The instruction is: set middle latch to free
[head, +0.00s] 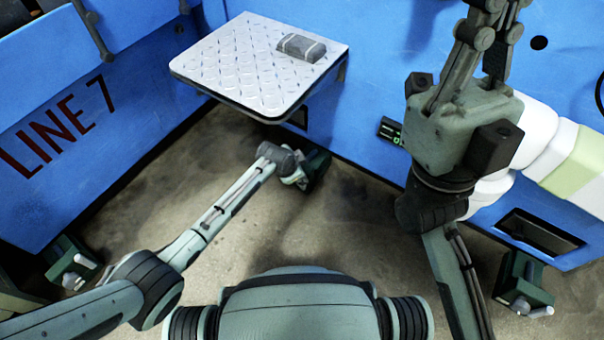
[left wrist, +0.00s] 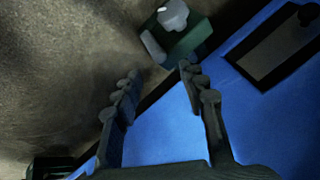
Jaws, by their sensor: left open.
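The middle latch (head: 318,168) is a dark green block low at the foot of the blue wall, below the shelf. The end of my left arm is beside it and partly covers it. In the left wrist view a green block (left wrist: 196,40) with a pale round knob (left wrist: 173,14) and a short grey bar lies just beyond my left gripper (left wrist: 159,72). That gripper is open and empty, its fingertips apart from the block. The lever's exact setting is unclear. My right gripper (head: 485,35) points up at the upper right, its fingertips cut off.
Similar green latches stand at the left (head: 72,265) and right (head: 522,285). A pale shelf (head: 225,65) with a grey block (head: 301,47) overhangs the middle latch. A white and pale green cylinder (head: 565,150) is behind my right arm. The floor between is clear.

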